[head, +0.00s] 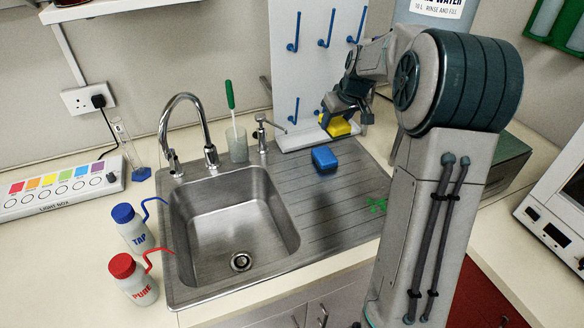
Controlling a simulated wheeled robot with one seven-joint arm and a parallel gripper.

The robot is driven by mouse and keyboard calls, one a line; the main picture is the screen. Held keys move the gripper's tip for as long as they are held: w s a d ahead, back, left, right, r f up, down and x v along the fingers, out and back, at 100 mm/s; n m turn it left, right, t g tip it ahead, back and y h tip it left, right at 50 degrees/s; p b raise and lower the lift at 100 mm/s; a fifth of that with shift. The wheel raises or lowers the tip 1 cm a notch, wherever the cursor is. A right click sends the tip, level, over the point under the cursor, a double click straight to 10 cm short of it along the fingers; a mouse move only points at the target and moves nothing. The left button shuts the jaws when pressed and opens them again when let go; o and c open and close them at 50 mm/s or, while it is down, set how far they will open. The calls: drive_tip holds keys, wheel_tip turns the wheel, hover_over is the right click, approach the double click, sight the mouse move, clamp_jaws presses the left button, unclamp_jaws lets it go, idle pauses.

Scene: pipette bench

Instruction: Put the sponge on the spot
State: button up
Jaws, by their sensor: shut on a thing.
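My gripper (342,115) reaches down at the back of the ribbed draining board, in front of the pegboard. It is shut on a yellow block (340,128), which looks like the sponge. I cannot tell whether the block is lifted or touches the surface below. A green cross-shaped mark (377,205), likely the spot, lies on the draining board (335,215) toward the front right, with nothing on it. A blue block (324,159) lies on the board between the gripper and the mark, apart from both.
The steel sink basin (235,215) with its tap (190,130) is left of the board. A beaker (237,143) and soap pump (262,133) stand behind it. The white pegboard (310,60) has blue hooks. Bottles marked TAP (133,230) and PURE (135,280) stand at left.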

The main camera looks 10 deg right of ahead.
drive_tip(key=w+a+f, duration=0.1)
drive_tip(key=a+f, duration=0.2)
drive_tip(key=f, duration=0.1)
drive_tip(key=w+a+f+b, duration=0.1)
drive_tip(key=w+a+f, duration=0.1)
drive_tip(key=a+f, duration=0.2)
drive_tip(key=w+a+f+b, duration=0.1)
drive_tip(key=w+a+f, duration=0.1)
drive_tip(key=a+f, duration=0.1)
drive_tip(key=shift+a+f, duration=0.35)
drive_tip(key=shift+f, duration=0.25)
drive_tip(key=shift+a+f, duration=0.1)
drive_tip(key=shift+f, duration=0.1)
drive_tip(key=shift+f+p, duration=0.5)
drive_tip(key=shift+f, duration=1.35)
drive_tip(key=shift+f, duration=0.25)
drive_tip(key=o, duration=0.9)
drive_tip(key=shift+r, duration=0.15)
drive_tip(key=shift+o, duration=0.2)
drive_tip(key=shift+r, duration=0.1)
